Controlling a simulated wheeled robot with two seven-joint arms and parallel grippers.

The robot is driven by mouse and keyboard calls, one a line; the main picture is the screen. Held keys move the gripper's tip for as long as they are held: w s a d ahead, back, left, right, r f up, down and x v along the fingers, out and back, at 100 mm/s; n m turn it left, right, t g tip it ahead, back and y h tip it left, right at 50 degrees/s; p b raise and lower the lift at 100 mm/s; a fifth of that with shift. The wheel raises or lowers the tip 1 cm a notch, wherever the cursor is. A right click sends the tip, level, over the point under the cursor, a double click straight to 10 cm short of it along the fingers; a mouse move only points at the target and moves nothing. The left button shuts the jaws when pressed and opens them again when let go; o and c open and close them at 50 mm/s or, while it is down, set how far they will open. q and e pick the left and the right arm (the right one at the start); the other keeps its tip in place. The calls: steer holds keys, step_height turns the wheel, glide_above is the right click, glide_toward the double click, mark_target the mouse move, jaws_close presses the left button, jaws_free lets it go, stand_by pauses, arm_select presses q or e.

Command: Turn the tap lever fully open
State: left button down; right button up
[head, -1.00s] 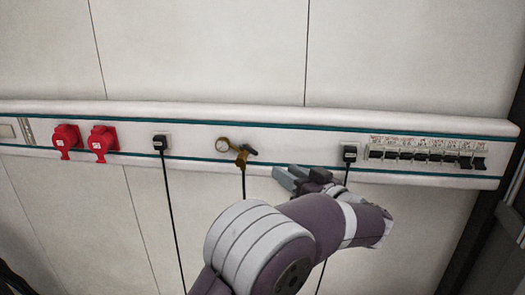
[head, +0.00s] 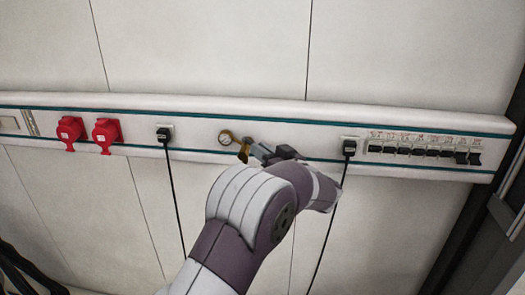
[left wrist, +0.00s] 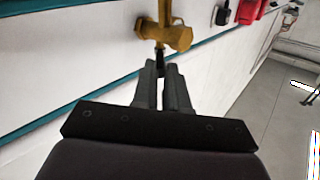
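The brass tap (head: 243,150) sits on the wall rail, right of a round brass gauge (head: 226,138). In the left wrist view the tap body (left wrist: 172,37) is large at the top, with a black lever (left wrist: 160,60) extending down from it. My left gripper (head: 258,151) is just right of the tap, with its fingers pointing at it. In the left wrist view the gripper (left wrist: 161,68) has its two fingertips close together at the lever's end. Whether they grip it is unclear. In the head view my arm hides the hose below the tap. My right gripper is not in view.
Two red sockets (head: 71,131) and a black plug with a cable (head: 164,135) are left of the tap. Another black plug with a cable (head: 349,148) and a row of black breakers (head: 425,150) are to the right. The wall above the rail is clear.

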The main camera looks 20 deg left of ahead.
arm_select(q)
steer(key=m+t+h+b, duration=0.1)
steer(key=s+a+m+t+h+b, duration=0.1)
steer(key=m+t+h+b, duration=0.1)
steer(key=s+a+m+t+h+b, duration=0.1)
steer(key=t+b, duration=0.1)
steer(key=shift+s+m+h, duration=0.15)
steer(key=shift+m+h, duration=0.15)
steer(key=shift+h, duration=0.1)
steer(key=c, duration=1.1)
jaws_free()
steer(key=shift+c, duration=0.2)
steer(key=shift+s+d, duration=0.1)
